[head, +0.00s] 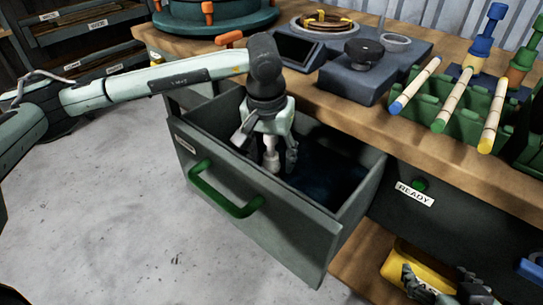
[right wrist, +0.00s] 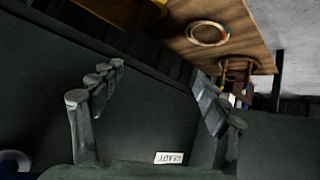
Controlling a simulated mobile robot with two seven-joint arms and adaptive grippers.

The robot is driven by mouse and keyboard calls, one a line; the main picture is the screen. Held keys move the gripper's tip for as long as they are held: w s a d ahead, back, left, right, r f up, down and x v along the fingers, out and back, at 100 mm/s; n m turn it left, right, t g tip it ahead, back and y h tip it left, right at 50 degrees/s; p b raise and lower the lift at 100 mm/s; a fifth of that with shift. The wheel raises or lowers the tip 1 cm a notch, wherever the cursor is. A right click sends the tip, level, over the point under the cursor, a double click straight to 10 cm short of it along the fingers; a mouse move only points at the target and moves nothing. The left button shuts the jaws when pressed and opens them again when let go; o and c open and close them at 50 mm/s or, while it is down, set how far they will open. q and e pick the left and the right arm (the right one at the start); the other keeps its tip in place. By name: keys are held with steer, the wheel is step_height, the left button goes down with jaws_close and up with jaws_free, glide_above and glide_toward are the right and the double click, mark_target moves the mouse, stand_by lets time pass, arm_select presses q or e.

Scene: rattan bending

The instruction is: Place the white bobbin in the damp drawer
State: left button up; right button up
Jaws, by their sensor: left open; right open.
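The pulled-out drawer (head: 240,212) has dark grey-green walls and a green handle (head: 225,197). The small label on its front is too small to read. My left gripper (head: 276,152) reaches down into the drawer with its fingers apart. The white bobbin (head: 271,160) is upright between these fingers, inside the drawer walls. I cannot tell whether its foot touches the drawer floor. My right gripper (head: 440,288) is low at the bottom right, open and empty. Its spread fingers show in the right wrist view (right wrist: 158,75).
A closed front with a READY label (head: 415,194) is right of the drawer. A yellow bin (head: 422,268) is beside my right gripper. The bench top carries a dark block with a round knob (head: 364,52) and a green rack (head: 450,118) of capped rods. Clear floor lies left.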

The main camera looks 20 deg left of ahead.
arm_select(q)
steer(key=shift+r, duration=0.2)
step_height(320, 180, up, 12)
steer(key=s, duration=0.1)
steer(key=shift+s+f, duration=0.15)
steer(key=shift+s, duration=0.25)
arm_select(e)
steer(key=shift+s+d+f+g+h, duration=0.4)
steer(key=shift+s+d+f+g, duration=0.4)
steer(key=shift+s+d+f, duration=0.35)
steer(key=shift+r, duration=0.15)
